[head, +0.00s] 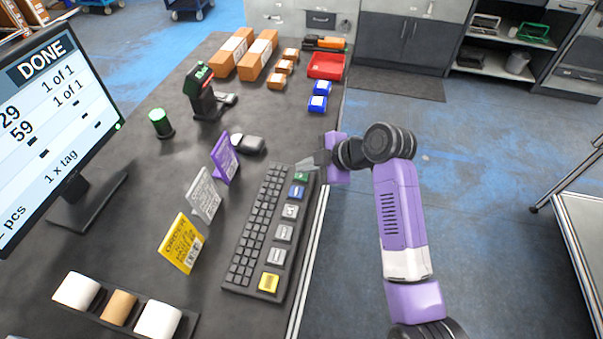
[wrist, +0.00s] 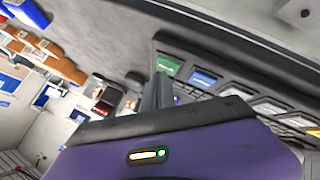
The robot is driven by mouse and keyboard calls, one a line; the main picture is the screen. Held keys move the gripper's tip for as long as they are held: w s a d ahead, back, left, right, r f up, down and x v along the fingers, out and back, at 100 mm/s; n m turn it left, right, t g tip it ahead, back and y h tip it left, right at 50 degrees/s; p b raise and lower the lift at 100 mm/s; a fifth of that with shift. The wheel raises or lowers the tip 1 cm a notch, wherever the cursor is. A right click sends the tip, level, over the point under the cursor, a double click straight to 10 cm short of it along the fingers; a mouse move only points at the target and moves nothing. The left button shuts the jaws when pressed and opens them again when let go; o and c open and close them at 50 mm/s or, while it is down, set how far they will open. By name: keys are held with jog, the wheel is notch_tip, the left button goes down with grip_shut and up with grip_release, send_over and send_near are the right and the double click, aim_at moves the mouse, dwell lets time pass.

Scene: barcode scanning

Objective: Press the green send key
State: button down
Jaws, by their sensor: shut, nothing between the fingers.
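The green key (head: 301,177) is at the far end of the column of large keys on the black keyboard (head: 258,225). My gripper (head: 305,168) is at that end of the keyboard, its fingers close to the green key and partly over it in the head view. In the wrist view the shut fingers (wrist: 157,92) point toward the green key (wrist: 168,66), which shows just beyond and right of the tips. I cannot tell whether the tips touch it. The blue key (wrist: 202,78) is beside it. The monitor (head: 50,120) reads DONE.
Purple (head: 225,158), grey (head: 204,195) and yellow (head: 181,243) cards stand left of the keyboard. A scanner on a stand (head: 203,95), orange boxes and a red tray (head: 326,66) are farther back. The table edge is right of the keyboard.

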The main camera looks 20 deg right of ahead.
aim_at(305, 176)
jog(key=shift+f+b, duration=0.3)
jog(key=shift+f, duration=0.2)
dwell(0.4)
jog(key=shift+r, duration=0.1)
jog(key=shift+r+p, duration=0.7)
jog(key=shift+r, duration=0.1)
jog(key=shift+r+p, duration=1.95)
jog(key=shift+r, duration=0.6)
